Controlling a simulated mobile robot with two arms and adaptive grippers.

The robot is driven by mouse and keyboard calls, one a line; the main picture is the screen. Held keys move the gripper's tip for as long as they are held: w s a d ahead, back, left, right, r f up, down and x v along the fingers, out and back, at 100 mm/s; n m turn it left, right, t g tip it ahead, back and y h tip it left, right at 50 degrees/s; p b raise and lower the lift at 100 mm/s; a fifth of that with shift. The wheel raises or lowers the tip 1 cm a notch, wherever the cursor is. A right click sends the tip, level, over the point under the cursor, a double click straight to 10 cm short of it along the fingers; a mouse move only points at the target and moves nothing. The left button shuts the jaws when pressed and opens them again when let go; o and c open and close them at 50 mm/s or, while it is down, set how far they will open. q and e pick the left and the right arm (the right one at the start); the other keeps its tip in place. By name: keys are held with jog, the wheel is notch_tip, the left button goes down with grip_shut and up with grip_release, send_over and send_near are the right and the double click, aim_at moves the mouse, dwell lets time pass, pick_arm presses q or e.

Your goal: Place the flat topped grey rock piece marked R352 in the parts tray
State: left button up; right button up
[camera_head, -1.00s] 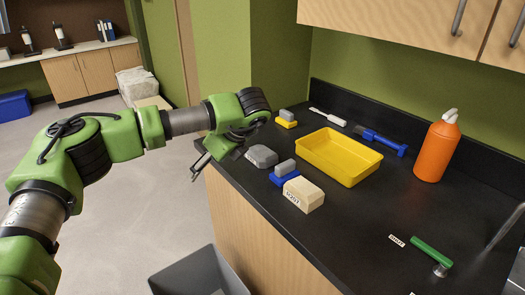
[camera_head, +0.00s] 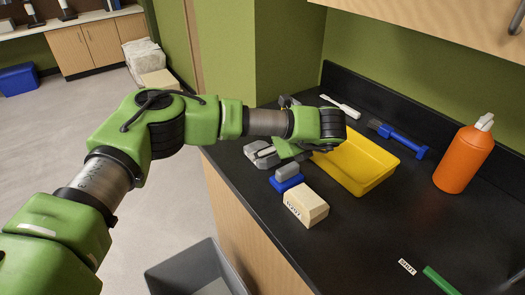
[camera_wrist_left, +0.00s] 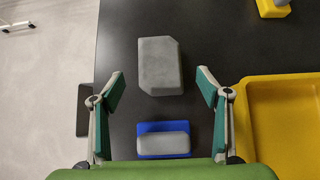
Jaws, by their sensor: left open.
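The flat-topped grey rock (camera_wrist_left: 160,65) lies on the black counter. In the head view it is partly hidden by my left gripper; I read no marking on it. My left gripper (camera_wrist_left: 160,77) is open and empty above the counter, its fingertips on either side of the rock's near part in the wrist picture, with clear gaps. Whether they are down at its height I cannot tell. The yellow tray (camera_head: 376,180), taken as the parts tray, stands right of the rock; its visible inside is empty. My right gripper is not in view.
A blue base with a grey piece (camera_wrist_left: 163,139) is close to the rock. A beige labelled block (camera_head: 306,206), orange bottle (camera_head: 463,157), blue-handled brush (camera_head: 398,138) and white tool (camera_head: 341,106) are on the counter. A grey bin (camera_head: 200,270) stands below.

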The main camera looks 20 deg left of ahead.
pick_arm(q)
jog(key=shift+w+a+f+p, duration=0.2)
jog(key=shift+a+f+p, duration=0.2)
jog(key=shift+p, duration=0.15)
jog(key=p+x, duration=0.1)
jog(key=x, duration=0.1)
jog(key=shift+f, duration=0.35)
jog(key=shift+x, duration=0.8)
jog(key=shift+c, duration=1.4)
jog(key=c, duration=1.2)
jog(key=shift+r, duration=0.1)
jog(key=c, duration=0.4)
jog(key=shift+w, duration=0.1)
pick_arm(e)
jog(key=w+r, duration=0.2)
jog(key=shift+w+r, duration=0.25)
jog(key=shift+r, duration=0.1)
